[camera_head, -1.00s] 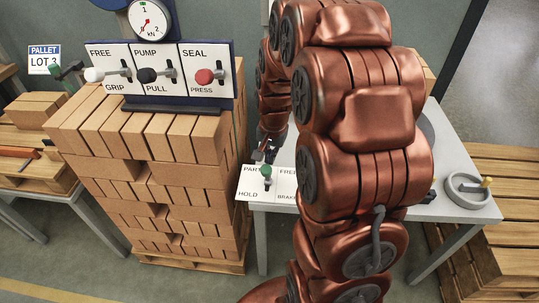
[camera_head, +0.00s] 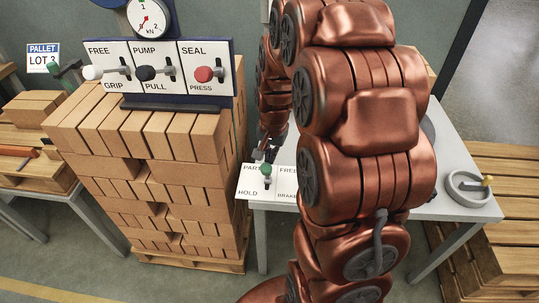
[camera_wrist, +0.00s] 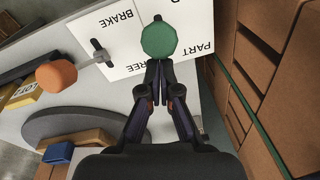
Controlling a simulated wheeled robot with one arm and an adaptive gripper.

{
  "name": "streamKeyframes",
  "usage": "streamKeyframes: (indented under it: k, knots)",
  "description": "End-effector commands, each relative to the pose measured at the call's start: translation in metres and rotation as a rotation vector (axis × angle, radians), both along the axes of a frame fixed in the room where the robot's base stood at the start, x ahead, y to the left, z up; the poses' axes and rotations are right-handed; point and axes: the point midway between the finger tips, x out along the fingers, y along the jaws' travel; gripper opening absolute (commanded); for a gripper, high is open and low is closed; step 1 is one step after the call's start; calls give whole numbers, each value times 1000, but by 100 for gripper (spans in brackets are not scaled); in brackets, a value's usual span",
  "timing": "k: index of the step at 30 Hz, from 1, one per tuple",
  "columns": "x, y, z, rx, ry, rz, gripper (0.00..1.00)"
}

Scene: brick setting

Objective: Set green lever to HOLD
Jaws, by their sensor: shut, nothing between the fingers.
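The green lever (camera_head: 266,170) stands on a white plate (camera_head: 247,186) marked PART and HOLD, on the table to the right of the brick stack. In the wrist view its green knob (camera_wrist: 159,40) is right at the tips of my gripper (camera_wrist: 158,66). My gripper (camera_head: 267,148) is shut with nothing between its fingers, on the PART side of the knob. I cannot tell whether the fingertips touch the knob. The lever's slot is mostly hidden under the knob. The HOLD word shows in the head view at the plate's near side.
An orange-knobbed lever (camera_wrist: 58,75) is beside the green one on a FREE/BRAKE plate (camera_wrist: 110,35). The brick stack (camera_head: 150,180) rises close by. A panel (camera_head: 160,68) with white, black and red levers stands on it.

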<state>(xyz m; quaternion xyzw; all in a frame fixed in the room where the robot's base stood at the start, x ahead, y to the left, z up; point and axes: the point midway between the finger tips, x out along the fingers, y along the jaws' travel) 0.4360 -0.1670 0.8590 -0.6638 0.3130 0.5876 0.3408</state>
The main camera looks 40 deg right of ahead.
Motion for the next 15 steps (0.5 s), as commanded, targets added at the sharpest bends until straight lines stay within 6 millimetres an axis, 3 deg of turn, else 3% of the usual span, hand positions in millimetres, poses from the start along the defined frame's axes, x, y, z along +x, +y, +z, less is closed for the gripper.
streamKeyframes:
  k: [9,15]
  knots:
    - [17,-26,16,-4,-8,9,0]
    - [12,-25,44,-8,-12,7,0]
